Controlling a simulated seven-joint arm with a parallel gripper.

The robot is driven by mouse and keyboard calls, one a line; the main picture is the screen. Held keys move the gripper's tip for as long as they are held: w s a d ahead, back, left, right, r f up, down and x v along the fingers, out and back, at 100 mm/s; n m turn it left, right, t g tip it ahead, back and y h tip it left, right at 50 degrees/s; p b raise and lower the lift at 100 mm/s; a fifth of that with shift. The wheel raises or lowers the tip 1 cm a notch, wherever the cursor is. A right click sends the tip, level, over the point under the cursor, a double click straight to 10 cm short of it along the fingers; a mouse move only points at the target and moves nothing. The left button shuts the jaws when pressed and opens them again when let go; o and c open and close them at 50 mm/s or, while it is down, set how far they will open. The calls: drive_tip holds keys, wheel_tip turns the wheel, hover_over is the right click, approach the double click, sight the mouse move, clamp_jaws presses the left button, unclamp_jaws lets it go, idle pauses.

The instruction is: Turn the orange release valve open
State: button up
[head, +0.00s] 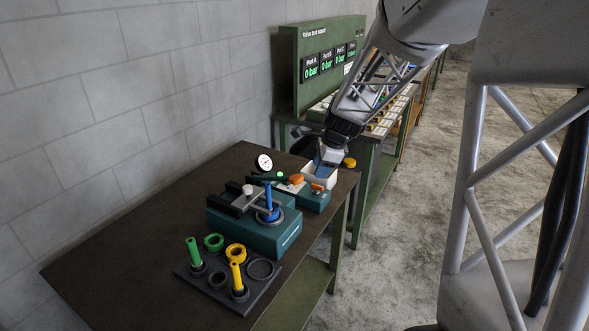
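Two small orange parts show in the head view near the far right end of the workbench. One orange knob (296,179) sits beside a pressure gauge and a dark green handle. The other orange part (318,187) is on top of a small teal box (313,202). I cannot tell which one is the release valve, or how far either is turned.
A round gauge (264,164) stands behind the orange knob. A teal press block (255,229) with a blue post and a dark tray (227,280) of green and yellow parts are nearer. A green board (330,62) with port readouts stands behind. The left bench top is clear.

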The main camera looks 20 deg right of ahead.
sight(318, 186)
drive_tip(key=w+d+f+m, duration=0.6)
drive_tip(key=w+f, duration=0.2)
drive_tip(key=w, duration=0.2)
drive_tip(key=shift+d+m+y, duration=0.25)
drive_tip(key=shift+m+y, duration=0.05)
drive_tip(key=shift+w+f, duration=0.1)
drive_tip(key=shift+f, duration=0.1)
drive_tip(key=shift+x, duration=3.85)
drive_tip(key=shift+w, duration=0.1)
drive_tip(key=shift+r, duration=0.1)
clamp_jaws()
